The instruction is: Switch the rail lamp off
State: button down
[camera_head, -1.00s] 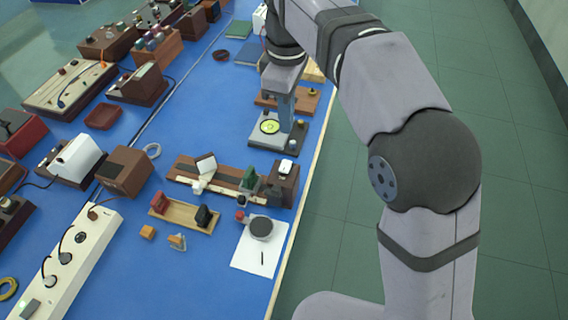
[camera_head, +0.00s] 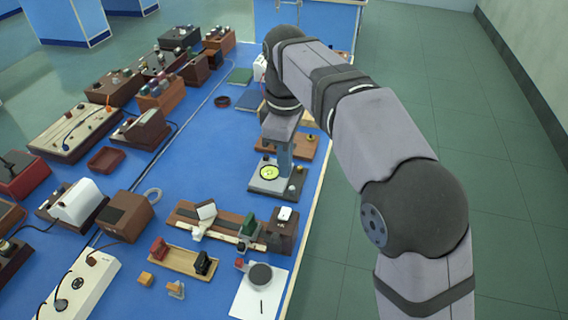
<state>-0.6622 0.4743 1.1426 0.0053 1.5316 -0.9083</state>
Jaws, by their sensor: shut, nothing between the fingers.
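The optical rail (camera_head: 222,230) lies on the blue bench, with a white holder and a green piece on it. At its right end stands a brown box (camera_head: 281,238) with a white switch (camera_head: 285,214) on top. It looks like the rail lamp, but I cannot tell whether it is lit or how the switch is set. My gripper (camera_head: 284,172) is shut and empty. It points down, farther back on the bench than the brown box, beside a yellow-green disc (camera_head: 269,172) on a grey plate. I cannot tell whether its tips touch the plate.
In front of the rail are a wooden tray (camera_head: 184,262) with a red and a black block, a dark round knob-like object (camera_head: 260,275) and a white sheet (camera_head: 250,300). A power strip (camera_head: 82,290) and instrument boxes fill the left. The bench's right edge is close to the brown box.

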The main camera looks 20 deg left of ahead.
jog(key=shift+w+r, duration=0.1)
jog(key=shift+w, duration=0.15)
jog(key=shift+r+p, duration=0.1)
jog(key=shift+p, duration=0.25)
notch_tip(320, 180, up, 14)
jog(key=w+p, duration=0.2)
jog(key=p, duration=0.5)
jog(key=shift+f, duration=0.2)
dwell(0.6)
